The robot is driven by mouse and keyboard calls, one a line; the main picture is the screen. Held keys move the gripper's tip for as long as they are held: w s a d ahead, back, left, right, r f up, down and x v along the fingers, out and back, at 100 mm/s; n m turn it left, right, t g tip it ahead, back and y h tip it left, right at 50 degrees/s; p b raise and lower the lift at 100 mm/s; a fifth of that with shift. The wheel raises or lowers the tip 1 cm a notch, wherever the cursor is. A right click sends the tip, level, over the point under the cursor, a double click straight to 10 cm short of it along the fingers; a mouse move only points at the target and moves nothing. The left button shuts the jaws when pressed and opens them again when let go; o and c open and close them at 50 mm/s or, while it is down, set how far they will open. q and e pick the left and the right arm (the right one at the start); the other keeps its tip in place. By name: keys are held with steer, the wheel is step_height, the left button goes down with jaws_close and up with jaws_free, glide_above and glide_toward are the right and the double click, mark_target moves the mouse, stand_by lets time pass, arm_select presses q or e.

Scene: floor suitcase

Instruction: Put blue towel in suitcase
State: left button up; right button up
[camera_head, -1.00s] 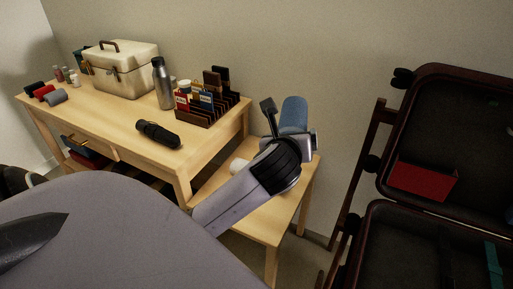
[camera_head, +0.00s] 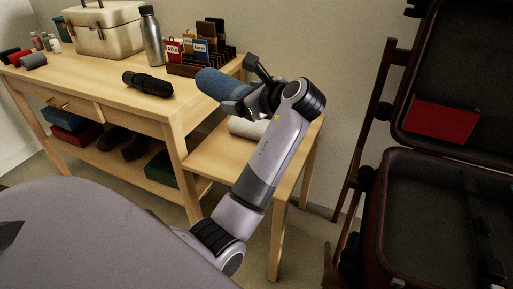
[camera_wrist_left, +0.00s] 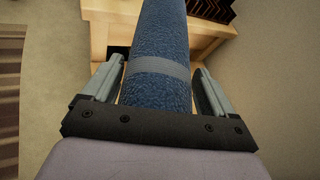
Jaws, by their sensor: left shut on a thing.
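The blue towel (camera_head: 220,86) is a rolled bundle held up above the small side table. It also shows in the left wrist view (camera_wrist_left: 160,75), with a grey band around it, lying between the two fingers. My left gripper (camera_head: 246,104) is shut on the towel; in the left wrist view the fingers (camera_wrist_left: 160,88) sit on either side of it. The open suitcase (camera_head: 384,212) stands at the right on a dark wooden rack, apart from the towel. My right gripper is not in view.
A white roll (camera_head: 248,128) lies on the small side table (camera_head: 205,160). The wooden desk (camera_head: 95,95) holds a cream case (camera_head: 105,30), a steel bottle (camera_head: 152,38), a black umbrella (camera_head: 147,84) and a card rack (camera_head: 200,68). A red item (camera_head: 440,120) is in the suitcase lid.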

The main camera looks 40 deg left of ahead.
arm_select(q)
step_height(320, 180, down, 19)
steer(key=b, duration=0.8)
steer(key=shift+f, duration=0.45)
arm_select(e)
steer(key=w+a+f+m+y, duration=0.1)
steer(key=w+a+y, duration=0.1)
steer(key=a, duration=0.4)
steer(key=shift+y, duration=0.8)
arm_select(q)
steer(key=o, duration=0.9)
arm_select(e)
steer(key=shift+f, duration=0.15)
